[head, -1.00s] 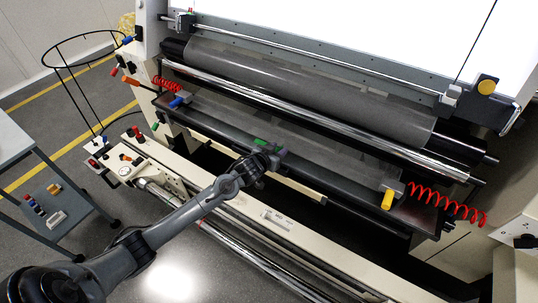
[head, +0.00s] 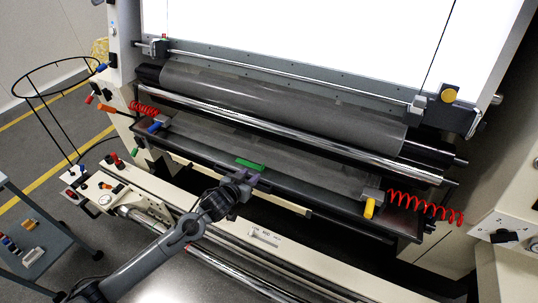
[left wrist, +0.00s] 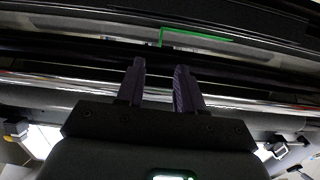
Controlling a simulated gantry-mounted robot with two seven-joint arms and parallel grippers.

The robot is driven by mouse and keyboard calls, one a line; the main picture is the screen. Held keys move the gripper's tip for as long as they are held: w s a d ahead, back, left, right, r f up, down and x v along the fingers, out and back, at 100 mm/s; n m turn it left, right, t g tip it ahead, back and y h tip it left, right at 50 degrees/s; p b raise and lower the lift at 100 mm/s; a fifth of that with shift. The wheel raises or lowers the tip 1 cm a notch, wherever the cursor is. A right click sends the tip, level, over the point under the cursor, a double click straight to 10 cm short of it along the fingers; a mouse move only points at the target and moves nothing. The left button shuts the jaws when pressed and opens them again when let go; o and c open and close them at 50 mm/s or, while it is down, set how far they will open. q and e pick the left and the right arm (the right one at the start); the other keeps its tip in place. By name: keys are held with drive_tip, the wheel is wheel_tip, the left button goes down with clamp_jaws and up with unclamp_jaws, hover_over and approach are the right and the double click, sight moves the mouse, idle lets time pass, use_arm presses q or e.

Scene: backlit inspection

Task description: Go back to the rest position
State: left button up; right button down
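My left gripper (head: 253,178) is at the front edge of the machine's dark tray (head: 318,197), near its middle. In the left wrist view its two fingers (left wrist: 159,72) stand apart with a clear gap and nothing between them, so it is open and empty. A green piece (head: 249,164) lies on the tray just beyond the fingertips; it also shows past them in the left wrist view (left wrist: 197,34). I cannot tell in the head view whether the fingers touch the tray edge. My right gripper is not in view.
Chrome rollers (head: 290,135) and a grey roller (head: 280,105) run behind the tray under a bright panel (head: 300,45). A red coiled hose (head: 425,205) and yellow handle (head: 369,208) are at right. A cart (head: 40,240) and wire hoop (head: 55,75) stand left.

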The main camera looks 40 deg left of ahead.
use_arm(q)
drive_tip(key=shift+f, duration=0.1)
drive_tip(key=s+d+f+g+h, duration=0.2)
drive_tip(key=s+d+f+g, duration=0.2)
drive_tip(key=s+d+f, duration=0.95)
drive_tip(key=s+d+r+g+h, duration=0.15)
drive_tip(key=s+d+r, duration=0.25)
drive_tip(key=s, duration=0.5)
drive_tip(key=s+r+m+g+p, duration=0.1)
drive_tip(key=s+r+m+g, duration=0.35)
drive_tip(key=s, duration=0.25)
wheel_tip(320, 180, up, 30)
drive_tip(key=p, duration=3)
drive_tip(key=shift+d+n+y, duration=0.35)
